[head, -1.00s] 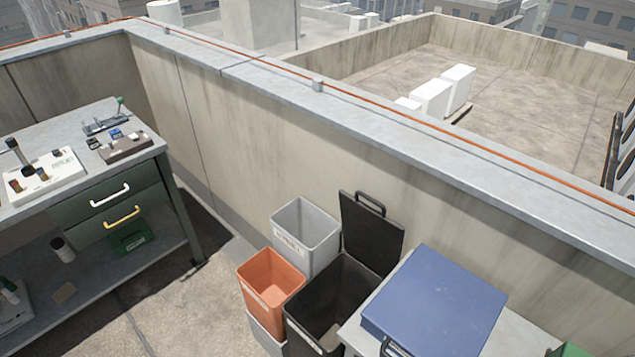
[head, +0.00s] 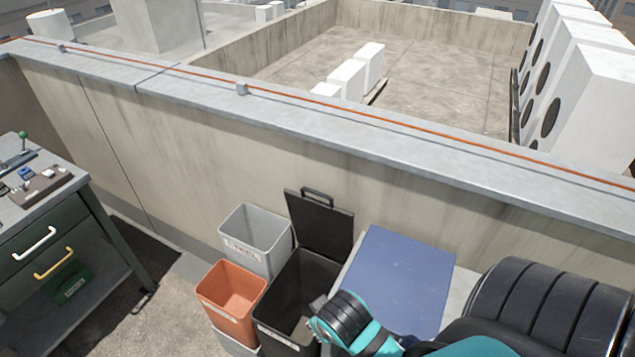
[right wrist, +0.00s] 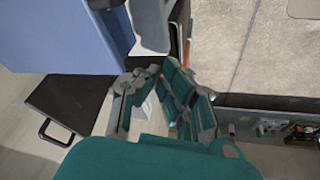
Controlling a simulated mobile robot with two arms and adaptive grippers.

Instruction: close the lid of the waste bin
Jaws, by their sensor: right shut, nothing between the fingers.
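The waste bin (head: 268,318) is black and stands at the lower middle of the head view. Its lid (head: 322,232) is open and upright at the bin's back, with a loop handle (head: 317,192) on its top edge. The lid (right wrist: 72,102) and its handle (right wrist: 50,133) also show at the left of the right wrist view. My right gripper (head: 316,312) is shut and empty, over the bin's front right part in the head view, well below and apart from the lid. The right wrist view shows its teal fingers (right wrist: 164,75). My left gripper is not in view.
A grey bin (head: 256,243) and an orange bin (head: 230,297) stand left of the black bin. A blue case (head: 395,275) lies on a table close at its right. The parapet wall (head: 190,175) runs behind. A green-drawer workbench (head: 52,240) stands at far left.

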